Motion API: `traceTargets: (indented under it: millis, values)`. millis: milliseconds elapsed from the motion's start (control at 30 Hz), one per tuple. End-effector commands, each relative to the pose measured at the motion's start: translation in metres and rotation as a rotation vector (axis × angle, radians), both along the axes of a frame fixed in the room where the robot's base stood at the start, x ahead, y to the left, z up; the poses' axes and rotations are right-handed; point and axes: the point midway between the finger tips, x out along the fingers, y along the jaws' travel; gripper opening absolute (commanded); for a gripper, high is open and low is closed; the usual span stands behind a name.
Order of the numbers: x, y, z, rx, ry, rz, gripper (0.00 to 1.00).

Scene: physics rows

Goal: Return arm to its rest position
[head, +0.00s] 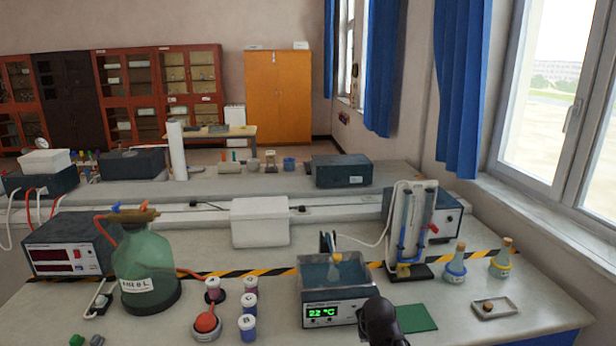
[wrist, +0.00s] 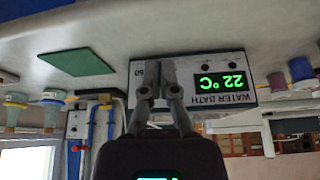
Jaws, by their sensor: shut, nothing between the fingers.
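My gripper (wrist: 159,72) is shut and empty in the wrist view, which is upside down. Its two fingers are together in front of the face of the water bath (wrist: 200,88), whose green display reads 22 °C. In the head view the water bath (head: 313,284) stands at the front middle of the bench with a small flask (head: 336,270) in it. A dark part of my arm (head: 380,322) shows at the bottom edge, just right of the bath and in front of the green mat. The fingertips cannot be made out there.
The green mat (head: 418,318) lies right of the bath. Two stoppered flasks (head: 455,268) and a small tray (head: 496,309) stand farther right. Left are labelled jars (head: 248,303), a red-bulbed item (head: 205,322) and a big green bottle (head: 147,268). A tube stand (head: 408,271) is behind.

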Motion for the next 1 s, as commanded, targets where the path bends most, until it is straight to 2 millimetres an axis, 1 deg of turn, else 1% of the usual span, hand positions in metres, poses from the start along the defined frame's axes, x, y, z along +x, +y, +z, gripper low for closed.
traceTargets:
  millis: [33, 200, 300, 400, 567, 1000]
  values:
    - [-0.013, -0.003, -0.001, -0.002, 0.057, -0.002, 0.0]
    - [-0.052, -0.01, -0.005, -0.006, 0.248, -0.003, 0.0]
    - [-0.07, -0.012, -0.006, -0.006, 0.334, -0.003, 0.0]
    - [-0.083, -0.014, -0.005, -0.005, 0.392, -0.002, 0.0]
    - [-0.091, -0.015, -0.005, -0.005, 0.431, -0.002, 0.0]
    - [-0.091, -0.015, -0.005, -0.005, 0.431, -0.002, 0.0]
